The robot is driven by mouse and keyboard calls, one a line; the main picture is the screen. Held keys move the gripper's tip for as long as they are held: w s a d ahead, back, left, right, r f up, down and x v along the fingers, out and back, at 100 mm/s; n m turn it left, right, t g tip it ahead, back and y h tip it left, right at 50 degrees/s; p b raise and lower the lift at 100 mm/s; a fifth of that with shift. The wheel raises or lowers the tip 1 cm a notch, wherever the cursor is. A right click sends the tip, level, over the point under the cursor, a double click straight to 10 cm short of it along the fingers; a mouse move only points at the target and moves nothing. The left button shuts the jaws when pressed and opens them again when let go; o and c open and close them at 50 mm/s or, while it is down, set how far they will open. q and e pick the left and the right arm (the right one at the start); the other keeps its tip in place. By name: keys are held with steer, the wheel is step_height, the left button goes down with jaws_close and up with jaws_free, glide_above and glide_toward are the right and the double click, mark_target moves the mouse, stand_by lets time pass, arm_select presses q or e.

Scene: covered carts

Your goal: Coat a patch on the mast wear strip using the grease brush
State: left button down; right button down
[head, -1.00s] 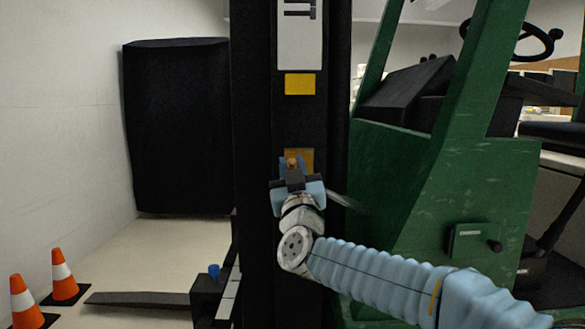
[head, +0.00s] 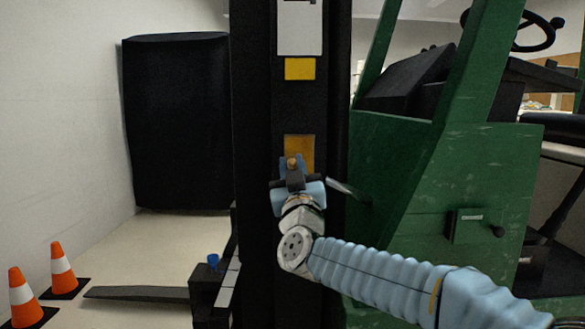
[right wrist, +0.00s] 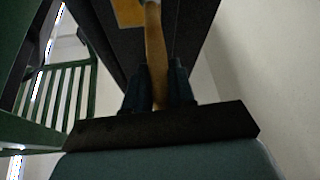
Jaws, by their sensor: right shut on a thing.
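The mast (head: 255,150) is a tall black upright with a brownish-orange patch (head: 300,142) on its face. My right gripper (head: 294,172) is in front of the patch's lower part. It is shut on the grease brush, whose wooden end (head: 292,161) shows just above the fingers. In the right wrist view the wooden handle (right wrist: 155,50) stands upright between the dark fingers (right wrist: 158,88), beside the orange patch (right wrist: 127,12). The bristles are not visible, and I cannot tell whether the brush touches the mast. My left gripper is not in view.
A yellow square (head: 300,69) and a white plate (head: 299,27) sit higher on the mast. The green truck body (head: 430,190) is close on the right. A fork (head: 135,293) and two orange cones (head: 62,268) are low left. A black covered shape (head: 178,120) stands behind.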

steer(key=shift+f+b, duration=1.4)
steer(key=shift+f, duration=0.1)
steer(key=shift+f+b, duration=1.4)
steer(key=shift+f, duration=0.4)
step_height(320, 180, down, 3)
steer(key=b, duration=0.3)
steer(key=shift+s, duration=0.1)
